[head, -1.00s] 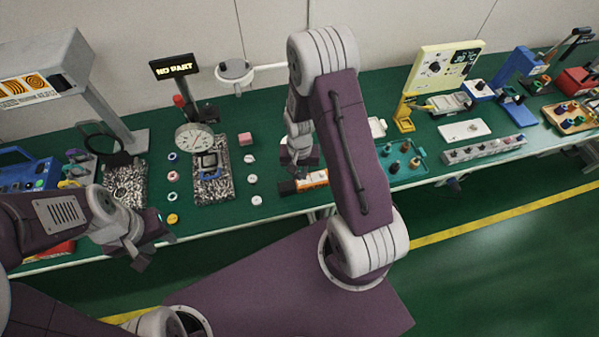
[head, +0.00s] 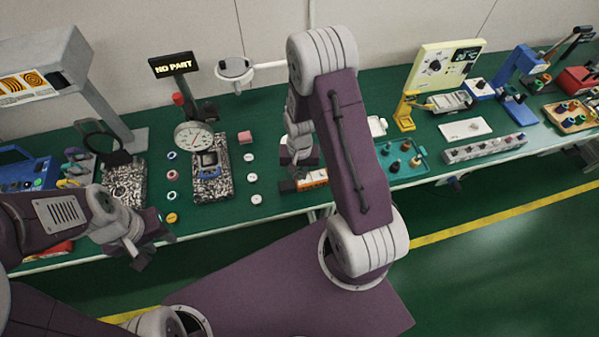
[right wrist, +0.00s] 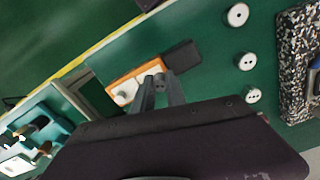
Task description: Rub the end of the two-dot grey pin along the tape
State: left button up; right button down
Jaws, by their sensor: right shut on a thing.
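My right gripper (right wrist: 160,86) is shut on a small grey thing (right wrist: 159,76), probably the pin; the fingers mostly hide it and I cannot read its dots clearly. In the right wrist view it is over or beside an orange and white block (right wrist: 123,85) with a dark flat pad (right wrist: 182,56) at its end. The dark pad may be the tape; I cannot tell whether the pin touches it. The block also shows in the head view (head: 316,178), partly hidden by my right arm. My left gripper (head: 152,252) appears open and empty, in front of the bench's left part.
Several white dotted discs, such as a two-dot one (right wrist: 246,61), lie beside a speckled stone plate (right wrist: 295,65). A teal tray (head: 420,166) with pins stands right of my right arm. Green bench surface around the discs is clear.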

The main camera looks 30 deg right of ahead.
jog(key=shift+f, duration=0.2)
jog(key=shift+s+d, duration=0.2)
jog(key=shift+d, duration=0.5)
jog(key=shift+s+d, duration=0.15)
jog(key=shift+d, duration=0.5)
jog(key=shift+w+a, duration=0.15)
jog(key=shift+a, duration=0.55)
jog(key=shift+w+a, duration=0.15)
jog(key=shift+a, duration=0.55)
dwell(0.5)
notch_tip(320, 180, up, 6)
jog(key=p, duration=0.6)
jog(key=shift+r, duration=0.15)
jog(key=shift+a, duration=0.1)
